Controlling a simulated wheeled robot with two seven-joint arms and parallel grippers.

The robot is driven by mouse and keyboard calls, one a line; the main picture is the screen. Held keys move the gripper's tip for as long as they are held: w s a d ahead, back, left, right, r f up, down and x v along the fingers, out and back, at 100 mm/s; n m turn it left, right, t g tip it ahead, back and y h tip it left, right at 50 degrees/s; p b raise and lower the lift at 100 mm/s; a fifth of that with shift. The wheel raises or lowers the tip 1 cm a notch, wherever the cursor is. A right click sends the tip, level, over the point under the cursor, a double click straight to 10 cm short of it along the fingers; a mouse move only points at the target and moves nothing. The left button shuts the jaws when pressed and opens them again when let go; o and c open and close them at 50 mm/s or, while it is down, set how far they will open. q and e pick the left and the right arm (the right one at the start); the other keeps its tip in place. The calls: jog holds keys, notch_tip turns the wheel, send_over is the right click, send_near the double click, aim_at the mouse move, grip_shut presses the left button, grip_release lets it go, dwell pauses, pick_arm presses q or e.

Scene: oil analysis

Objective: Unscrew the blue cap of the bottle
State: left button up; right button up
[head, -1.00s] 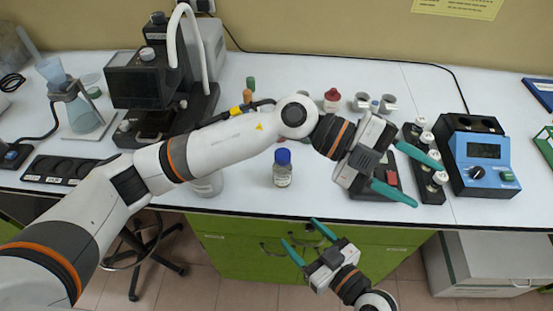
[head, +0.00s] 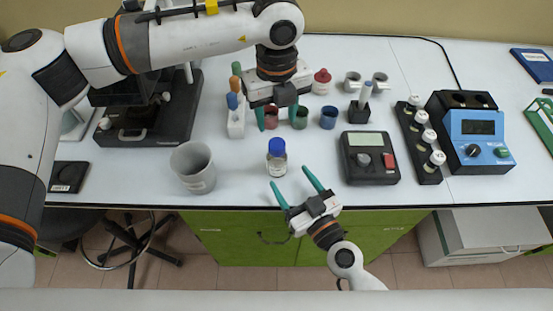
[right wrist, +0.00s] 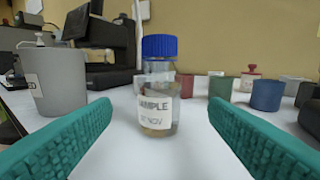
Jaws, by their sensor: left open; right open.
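The small clear bottle (head: 277,166), with a white label, stands upright on the bench near its front edge. Its blue cap (head: 277,146) is on top. In the right wrist view the bottle (right wrist: 157,105) and its cap (right wrist: 159,47) are upright in the centre, the label reading "SAMPLE". My right gripper (head: 290,178) is open in front of the bottle, its teal fingers pointing at it and showing to either side; nothing is between them. My left gripper (head: 277,120) is open and empty, fingers pointing down, and appears just behind the cap in the head view.
A grey beaker (head: 194,168) stands left of the bottle. Behind are small red, green and blue cups (head: 328,118) and a tube rack (head: 236,122). A dark meter (head: 370,160), a vial rack (head: 420,150) and a blue device (head: 478,140) are to the right.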

aim_at(282, 167)
jog(key=x, duration=0.7)
jog(key=shift+c, duration=0.6)
